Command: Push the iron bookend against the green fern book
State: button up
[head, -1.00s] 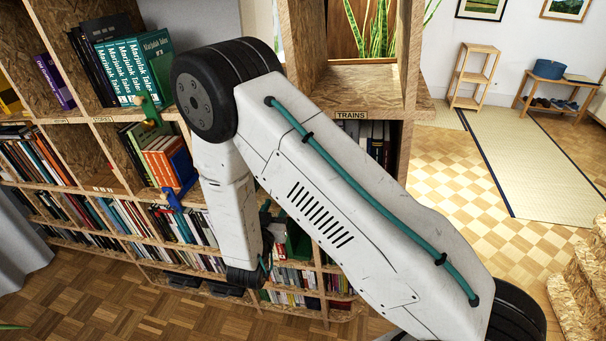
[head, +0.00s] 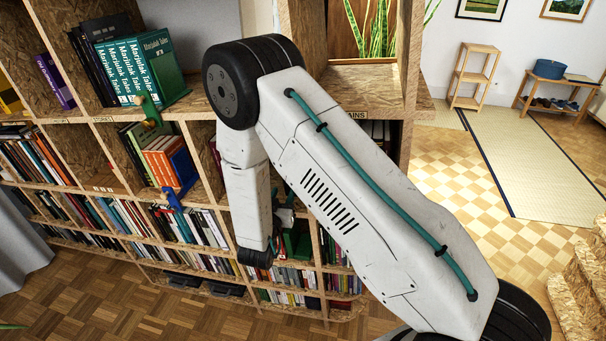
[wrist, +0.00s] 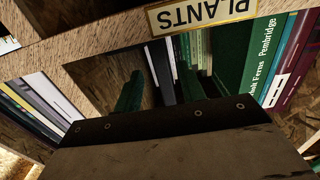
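The green fern book (wrist: 262,62) stands in the shelf bay in the wrist view, its spine lettered "Ferns" and "Pembridge". My gripper (wrist: 165,125) shows as a broad dark plate with small screws across the bottom of that view, in front of the bay. No gap between fingers can be made out. A dark upright shape (wrist: 160,70) and a low green shape (wrist: 131,95) stand left of the fern book. I cannot tell which, if any, is the iron bookend; my gripper hides the bay's lower part. In the head view my arm covers much of this bay.
A shelf board (wrist: 100,45) with a "PLANTS" label (wrist: 200,12), inverted in the wrist view, borders the bay. Other books stand at left (wrist: 45,95) and right (wrist: 300,50). In the head view the bookwall (head: 90,118) has several filled bays, with open parquet floor (head: 130,295) before it.

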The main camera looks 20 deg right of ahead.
aim_at(286, 185)
jog(key=shift+x, duration=3.2)
grip_shut()
jog(key=shift+w+a+f, duration=0.15)
jog(key=shift+w+a, duration=0.55)
jog(key=shift+a, duration=0.25)
jog(key=shift+w+a+f, duration=0.1)
jog(key=shift+w+a, duration=0.55)
jog(key=shift+a, duration=0.25)
jog(key=shift+w+a+f, duration=0.15)
jog(key=shift+w+a, duration=0.55)
jog(key=shift+a, duration=0.25)
jog(key=shift+w+a, duration=0.1)
